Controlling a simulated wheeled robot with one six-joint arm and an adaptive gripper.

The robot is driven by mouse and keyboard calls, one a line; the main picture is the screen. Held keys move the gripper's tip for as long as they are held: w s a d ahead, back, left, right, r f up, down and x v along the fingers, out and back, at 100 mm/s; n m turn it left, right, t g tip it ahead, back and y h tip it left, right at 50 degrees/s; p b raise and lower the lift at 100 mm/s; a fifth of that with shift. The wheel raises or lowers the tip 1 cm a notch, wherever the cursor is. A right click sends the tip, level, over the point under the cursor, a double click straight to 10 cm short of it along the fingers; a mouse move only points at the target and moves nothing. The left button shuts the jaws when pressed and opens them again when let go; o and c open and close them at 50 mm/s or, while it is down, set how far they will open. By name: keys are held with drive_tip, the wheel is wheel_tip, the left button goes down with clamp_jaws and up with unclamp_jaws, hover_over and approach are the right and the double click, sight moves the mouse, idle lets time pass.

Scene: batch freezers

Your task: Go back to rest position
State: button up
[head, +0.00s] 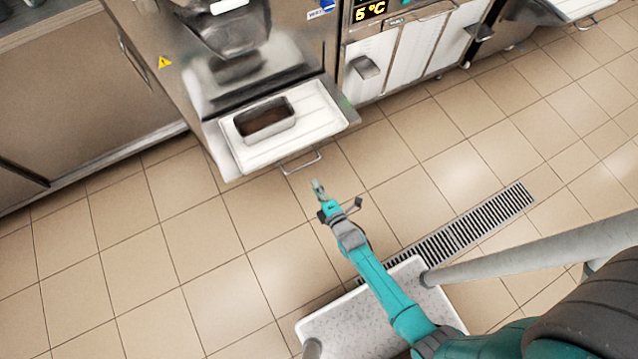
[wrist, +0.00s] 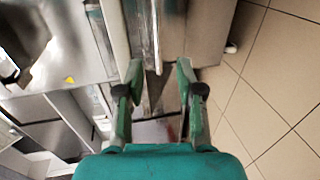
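My gripper (head: 319,190) is at the end of my teal arm, over the tiled floor in front of the batch freezer. It is empty. In the wrist view my gripper (wrist: 159,85) has its two green fingers apart, with nothing between them. A metal pan (head: 266,119) with something brown in it stands on the white tray (head: 325,118) below the freezer's outlet. My gripper is apart from the tray, toward my body and a little right of the pan. The tray's wire handle (head: 301,163) lies between the tray and my gripper.
The batch freezer (head: 285,40) stands at the back, with a unit with a lit display (head: 371,11) to its right. Steel cabinets (head: 75,90) line the left. The tiled floor (head: 210,255) is clear, with a drain grate (head: 470,228) at right.

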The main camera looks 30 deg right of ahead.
drive_tip(key=shift+s+r, duration=0.15)
drive_tip(key=shift+s, duration=0.3)
idle(0.3)
drive_tip(key=s+r+m, duration=0.4)
drive_tip(key=s+r, duration=0.2)
drive_tip(key=s, duration=0.4)
drive_tip(key=s+r+m, duration=0.5)
drive_tip(key=s+r, duration=0.2)
drive_tip(key=s, duration=0.3)
drive_tip(key=s+r+m, duration=0.4)
drive_tip(key=s+r, duration=0.1)
drive_tip(key=r, duration=0.6)
drive_tip(key=s+r+m, duration=0.5)
drive_tip(key=s+r, duration=0.1)
drive_tip(key=r, duration=0.6)
drive_tip(key=shift+s+g, duration=0.25)
drive_tip(key=shift+g, duration=0.15)
